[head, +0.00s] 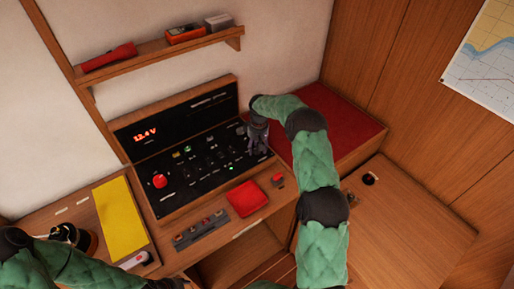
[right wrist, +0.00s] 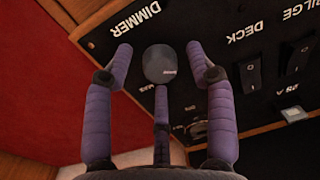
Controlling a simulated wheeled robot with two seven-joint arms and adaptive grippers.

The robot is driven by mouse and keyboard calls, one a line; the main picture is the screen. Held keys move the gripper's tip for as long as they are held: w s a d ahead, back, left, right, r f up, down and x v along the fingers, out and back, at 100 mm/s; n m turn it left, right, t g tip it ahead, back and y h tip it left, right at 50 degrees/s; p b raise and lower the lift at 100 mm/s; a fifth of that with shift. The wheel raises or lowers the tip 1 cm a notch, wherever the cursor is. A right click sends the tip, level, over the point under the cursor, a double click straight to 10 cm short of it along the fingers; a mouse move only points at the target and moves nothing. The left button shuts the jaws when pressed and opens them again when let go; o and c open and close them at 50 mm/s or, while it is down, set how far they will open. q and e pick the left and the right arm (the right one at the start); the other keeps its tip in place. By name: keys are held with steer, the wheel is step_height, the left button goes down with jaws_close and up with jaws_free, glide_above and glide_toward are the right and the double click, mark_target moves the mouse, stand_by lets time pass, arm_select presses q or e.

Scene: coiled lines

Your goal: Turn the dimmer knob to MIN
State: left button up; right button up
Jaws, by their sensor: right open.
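The dimmer knob (right wrist: 160,64) is a round grey knob on the black switch panel (right wrist: 240,70), beside the upside-down label DIMMER in the right wrist view. A small pale mark shows at its right edge. My right gripper (right wrist: 158,50) is open, with its purple fingers on either side of the knob and gaps visible on both sides. Another purple finger part lies below the knob. In the head view my right gripper (head: 258,138) is at the panel's right end and hides the knob. At the bottom left, only a dark end of my left gripper (head: 172,284) shows.
The panel (head: 205,181) carries a red knob (head: 159,181), several switches and a red 12.4 V display (head: 145,135). A shelf (head: 160,51) hangs above. A red cushion (head: 325,125) lies to the right.

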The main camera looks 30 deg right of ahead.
step_height(320, 180, up, 12)
steer(key=shift+d, duration=0.3)
steer(key=shift+f, duration=0.1)
stand_by(0.3)
